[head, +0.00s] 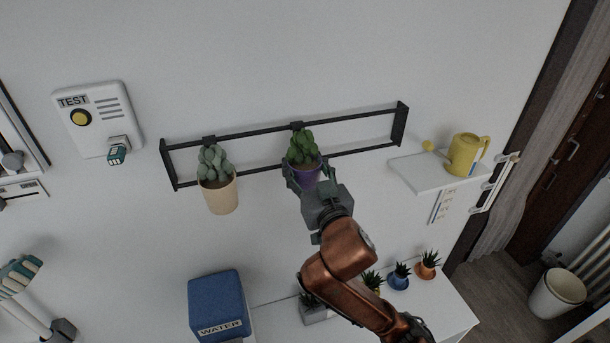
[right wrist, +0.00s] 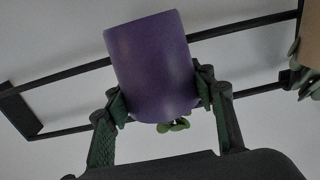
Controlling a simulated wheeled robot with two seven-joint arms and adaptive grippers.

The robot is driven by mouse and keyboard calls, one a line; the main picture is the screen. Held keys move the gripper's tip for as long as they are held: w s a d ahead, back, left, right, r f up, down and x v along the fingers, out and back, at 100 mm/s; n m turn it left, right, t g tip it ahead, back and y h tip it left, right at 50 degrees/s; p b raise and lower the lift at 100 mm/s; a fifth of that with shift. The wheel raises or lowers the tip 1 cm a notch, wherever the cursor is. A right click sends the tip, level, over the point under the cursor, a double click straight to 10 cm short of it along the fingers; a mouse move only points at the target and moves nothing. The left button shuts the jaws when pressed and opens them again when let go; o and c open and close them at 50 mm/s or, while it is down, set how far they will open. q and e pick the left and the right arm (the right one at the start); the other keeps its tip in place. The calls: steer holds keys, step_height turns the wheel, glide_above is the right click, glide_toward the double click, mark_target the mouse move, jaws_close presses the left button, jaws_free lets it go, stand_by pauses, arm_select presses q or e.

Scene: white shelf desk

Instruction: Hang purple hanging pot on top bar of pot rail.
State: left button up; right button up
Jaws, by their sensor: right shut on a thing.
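The purple hanging pot (head: 303,173) holds a green cactus and is at the middle of the black pot rail (head: 255,132) on the wall. My right gripper (head: 305,180) is shut on the pot from below and in front. In the right wrist view the purple pot (right wrist: 152,65) sits between the two fingers (right wrist: 160,98), with the rail behind it. A dark hook piece shows above the cactus at the top bar in the head view; whether the bar carries the pot's weight cannot be told. My left gripper is not in view.
A beige pot with a cactus (head: 219,195) hangs on the rail to the left. A shelf (head: 417,177) with a yellow jug (head: 465,155) is to the right. A blue water box (head: 217,303) and small potted plants (head: 398,277) stand below.

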mark_target(304, 166)
steer(key=shift+r, duration=0.1)
steer(key=c, duration=0.4)
step_height(304, 166, up, 18)
steer(key=b, duration=0.2)
stand_by(0.6)
